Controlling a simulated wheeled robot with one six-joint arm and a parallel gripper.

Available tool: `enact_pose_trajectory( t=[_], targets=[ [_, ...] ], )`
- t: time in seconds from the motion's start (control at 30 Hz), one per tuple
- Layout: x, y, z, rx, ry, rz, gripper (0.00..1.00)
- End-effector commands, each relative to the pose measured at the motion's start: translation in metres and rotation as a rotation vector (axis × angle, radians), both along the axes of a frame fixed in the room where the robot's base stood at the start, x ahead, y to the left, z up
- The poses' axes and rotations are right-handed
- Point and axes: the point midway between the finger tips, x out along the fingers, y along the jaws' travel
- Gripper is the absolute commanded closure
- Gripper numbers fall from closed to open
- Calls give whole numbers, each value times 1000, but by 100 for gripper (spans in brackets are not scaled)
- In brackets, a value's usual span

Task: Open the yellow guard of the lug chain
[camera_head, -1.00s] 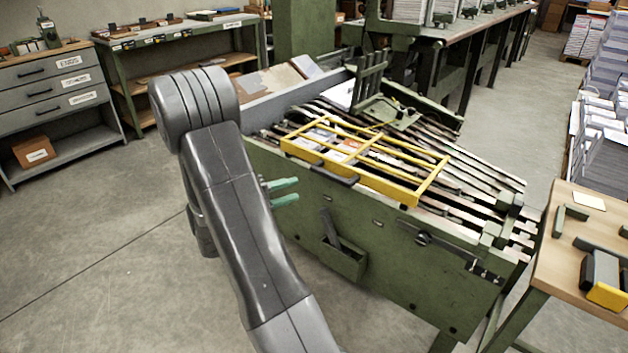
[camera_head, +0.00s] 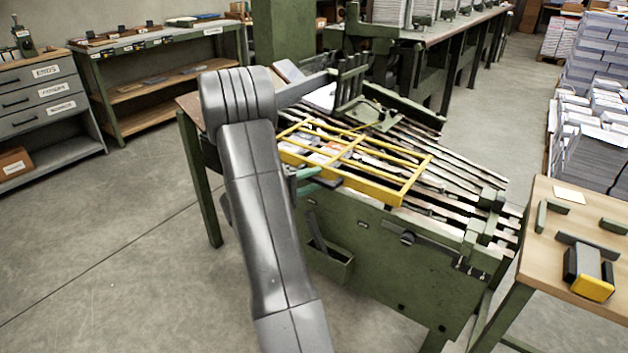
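The yellow guard (camera_head: 412,182) is a rectangular frame with crossbars. It lies down flat over the lug chain (camera_head: 440,185) on the green machine (camera_head: 385,265). A dark handle (camera_head: 330,183) sits on the guard's front edge, partly hidden by my gripper. My gripper (camera_head: 312,181) has green fingertips, one above the other with a gap between them. It is at the left end of the handle, at about its height. I cannot tell whether the fingers touch the handle or lie around it. My arm hides the machine's left part.
A wooden bench (camera_head: 575,245) with a yellow-and-grey block (camera_head: 590,275) stands at the right. A shelf unit (camera_head: 160,75) and a drawer cabinet (camera_head: 45,110) stand at the back left. Paper stacks (camera_head: 595,135) line the right. The floor at left is clear.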

Motion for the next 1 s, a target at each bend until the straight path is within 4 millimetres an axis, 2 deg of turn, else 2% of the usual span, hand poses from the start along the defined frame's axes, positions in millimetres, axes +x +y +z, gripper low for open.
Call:
enact_pose_trajectory(
  t=[0.1, 0.4, 0.43, 0.6, 0.87, 1.0],
  targets=[
    [3, -6, 0, 0, 0, -1, 64],
    [5, -8, 0, -1, 1, 0, 64],
    [5, -8, 0, 0, 0, 0, 66],
    [4, -8, 0, 0, 0, 0, 99],
    [4, -8, 1, 2, 2, 0, 100],
    [4, -7, 9, 13, 16, 1, 100]
  ],
)
